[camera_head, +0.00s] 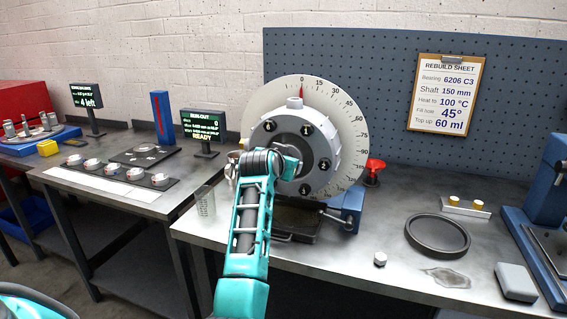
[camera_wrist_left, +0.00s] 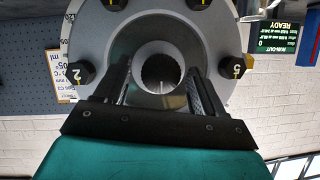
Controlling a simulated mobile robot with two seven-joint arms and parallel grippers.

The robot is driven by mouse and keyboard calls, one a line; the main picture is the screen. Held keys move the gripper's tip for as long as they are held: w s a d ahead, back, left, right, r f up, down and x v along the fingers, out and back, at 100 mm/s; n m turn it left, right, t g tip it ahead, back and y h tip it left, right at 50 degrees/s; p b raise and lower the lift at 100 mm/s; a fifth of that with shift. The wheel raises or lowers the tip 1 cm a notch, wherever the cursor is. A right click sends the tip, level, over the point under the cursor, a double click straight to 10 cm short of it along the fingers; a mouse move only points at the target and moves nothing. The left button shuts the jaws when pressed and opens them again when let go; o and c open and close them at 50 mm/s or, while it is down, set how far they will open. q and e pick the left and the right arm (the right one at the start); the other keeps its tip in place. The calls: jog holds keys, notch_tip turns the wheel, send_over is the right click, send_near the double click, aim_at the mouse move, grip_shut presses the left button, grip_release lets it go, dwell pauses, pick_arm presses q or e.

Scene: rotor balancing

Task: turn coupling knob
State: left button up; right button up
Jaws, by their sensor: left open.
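The coupling, a grey round flange (camera_head: 322,148) with numbered dark bolts, stands upright in front of a white degree dial (camera_head: 350,125). A red pointer (camera_head: 302,90) sits at the dial's 0 mark. In the left wrist view the coupling's centre knob (camera_wrist_left: 160,68) is a round hollow hub with a ribbed dark bore. My left gripper (camera_head: 287,163) is in front of the coupling's centre and hides the knob in the head view. In the wrist view its open fingers (camera_wrist_left: 161,84) lie on either side of the knob; contact cannot be told. My right gripper is out of view.
A clear beaker (camera_head: 205,201) stands left of the coupling. A black ring (camera_head: 437,236), a small nut (camera_head: 380,259) and a dark stain lie on the bench to the right. A red knob (camera_head: 374,171) is beside the dial. A readout screen (camera_head: 201,125) reads READY.

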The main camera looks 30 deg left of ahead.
pick_arm(q)
jog(key=v, duration=1.3)
jog(key=shift+w, duration=0.1)
dwell(0.3)
jog(key=s+d+f+m+h, duration=0.1)
jog(key=s+d+f, duration=0.3)
jog(key=f, duration=0.5)
jog(key=s+d+f+m+g+h, duration=0.1)
jog(key=s+d+f+h, duration=0.2)
jog(key=f, duration=0.6)
jog(key=s+d+f+m, duration=0.2)
jog(key=s+d+f, duration=0.25)
jog(key=f, duration=0.45)
jog(key=s+d+f+g+h, duration=0.1)
jog(key=s+d+f+h, duration=0.1)
jog(key=s+d+f, duration=0.4)
jog(key=s+f, duration=0.1)
jog(key=s, duration=0.3)
jog(key=shift+s+d+f, duration=0.15)
jog(key=shift+d+f, duration=0.15)
jog(key=shift+f, duration=0.1)
